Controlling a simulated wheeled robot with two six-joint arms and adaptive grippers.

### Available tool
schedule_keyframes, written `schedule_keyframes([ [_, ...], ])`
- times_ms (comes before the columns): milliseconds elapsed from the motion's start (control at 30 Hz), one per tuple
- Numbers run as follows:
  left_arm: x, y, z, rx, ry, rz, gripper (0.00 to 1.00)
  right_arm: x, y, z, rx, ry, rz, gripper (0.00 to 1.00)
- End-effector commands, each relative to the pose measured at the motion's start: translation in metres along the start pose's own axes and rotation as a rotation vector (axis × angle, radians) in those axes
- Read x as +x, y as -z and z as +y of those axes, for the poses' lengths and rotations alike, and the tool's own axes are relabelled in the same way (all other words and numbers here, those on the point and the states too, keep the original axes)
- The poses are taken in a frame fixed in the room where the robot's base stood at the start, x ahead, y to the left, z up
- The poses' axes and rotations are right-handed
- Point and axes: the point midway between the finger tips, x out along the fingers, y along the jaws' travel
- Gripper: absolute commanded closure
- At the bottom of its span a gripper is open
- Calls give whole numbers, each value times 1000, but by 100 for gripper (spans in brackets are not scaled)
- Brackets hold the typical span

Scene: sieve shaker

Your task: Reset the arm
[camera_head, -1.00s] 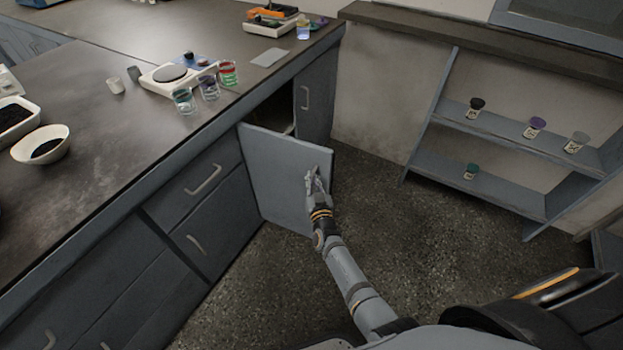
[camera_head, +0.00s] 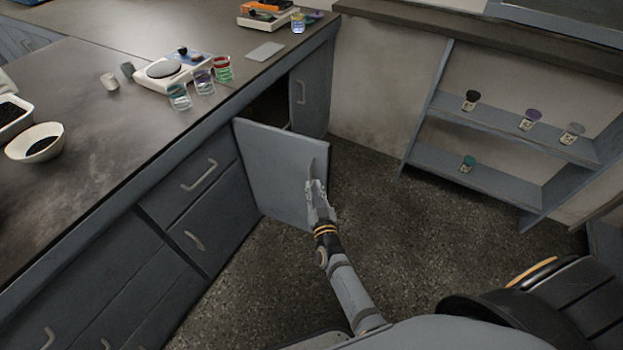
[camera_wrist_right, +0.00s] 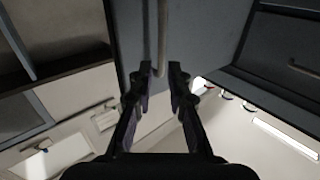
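A grey cabinet door (camera_head: 270,170) stands swung open from the bench front in the head view. My right gripper (camera_head: 317,187) is in front of the door, just below its vertical handle (camera_head: 312,166). In the right wrist view, my right gripper (camera_wrist_right: 162,70) has its two fingers apart with a gap between the tips. The handle (camera_wrist_right: 162,30) runs up from that gap. Whether a fingertip touches the handle cannot be told. My left gripper is not in view.
The workbench (camera_head: 90,150) holds a white hot plate (camera_head: 172,76), several glass beakers and a white bowl (camera_head: 35,143). A shelf unit (camera_head: 500,180) with small jars stands at the right. The speckled floor (camera_head: 400,235) between them is clear.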

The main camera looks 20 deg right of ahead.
Motion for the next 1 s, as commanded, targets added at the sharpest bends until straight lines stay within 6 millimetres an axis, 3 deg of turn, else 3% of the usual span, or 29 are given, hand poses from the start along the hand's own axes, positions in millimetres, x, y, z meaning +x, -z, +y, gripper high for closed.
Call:
schedule_keyframes([
  [133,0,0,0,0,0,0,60,-10,0,0,1,-1,0,83],
  [667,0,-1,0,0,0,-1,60,-11,-5,0,-2,5,-15,83],
  [767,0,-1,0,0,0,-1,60,-22,-41,0,-13,40,-114,83],
  [867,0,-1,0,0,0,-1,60,-53,-109,5,-34,95,-317,83],
  [1000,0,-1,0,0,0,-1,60,-124,-210,29,-64,144,-657,83],
])
